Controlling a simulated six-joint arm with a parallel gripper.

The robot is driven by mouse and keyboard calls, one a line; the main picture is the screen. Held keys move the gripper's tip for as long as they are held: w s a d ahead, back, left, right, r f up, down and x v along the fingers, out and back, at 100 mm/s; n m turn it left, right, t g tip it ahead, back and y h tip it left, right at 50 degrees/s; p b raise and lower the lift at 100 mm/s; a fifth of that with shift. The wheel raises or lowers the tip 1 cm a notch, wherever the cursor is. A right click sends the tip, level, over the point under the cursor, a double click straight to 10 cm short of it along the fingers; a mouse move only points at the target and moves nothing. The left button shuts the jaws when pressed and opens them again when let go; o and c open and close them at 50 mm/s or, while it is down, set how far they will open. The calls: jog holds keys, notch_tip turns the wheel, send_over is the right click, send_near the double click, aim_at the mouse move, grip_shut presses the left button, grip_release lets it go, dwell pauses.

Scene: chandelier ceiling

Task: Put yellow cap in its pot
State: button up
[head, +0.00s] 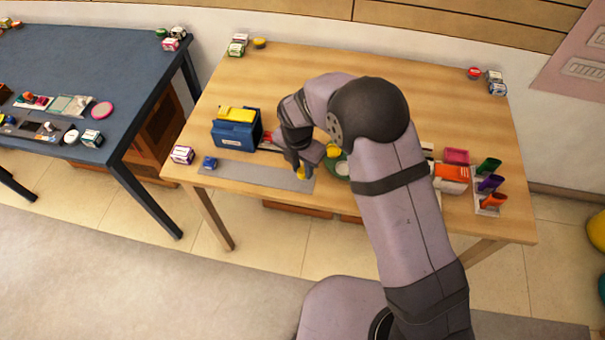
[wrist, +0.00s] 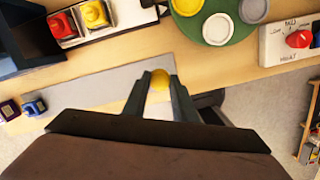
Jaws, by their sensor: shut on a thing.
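I cannot tell whether these are hollow. My arm hides part of the board in the head view.
A blue box (head: 235,135) with a yellow top stands left of my gripper. A small blue thing (head: 210,162) is at the mat's left end. A white panel with a red knob (wrist: 298,40) lies right of the board. Orange, purple and green cups (head: 490,183) stand farther right.

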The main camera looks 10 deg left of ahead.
aim_at(302, 171)
notch_tip(302, 171, up, 6)
jog(key=shift+r+b, duration=0.1)
jog(key=shift+b, duration=0.55)
jog(key=shift+d+r, duration=0.2)
jog(key=w+d+p, duration=0.1)
jog(key=d+p, duration=0.1)
jog(key=d, duration=0.1)
jog(key=w+d+f+m+p, duration=0.1)
jog(key=w+d+p, duration=0.1)
jog(key=d, duration=0.1)
jog(key=w+d+m+p, duration=0.1)
jog(key=w+d+p, duration=0.1)
jog(key=d, duration=0.1)
jog(key=shift+f+p, duration=0.2)
jog(key=shift+p, duration=0.15)
jog(key=w+a+r+n, duration=0.1)
jog(key=w+a+n, duration=0.1)
jog(key=w+n, duration=0.2)
jog(key=shift+w+n, duration=0.4)
jog(key=shift+w, duration=0.5)
jog(key=shift+f, duration=0.1)
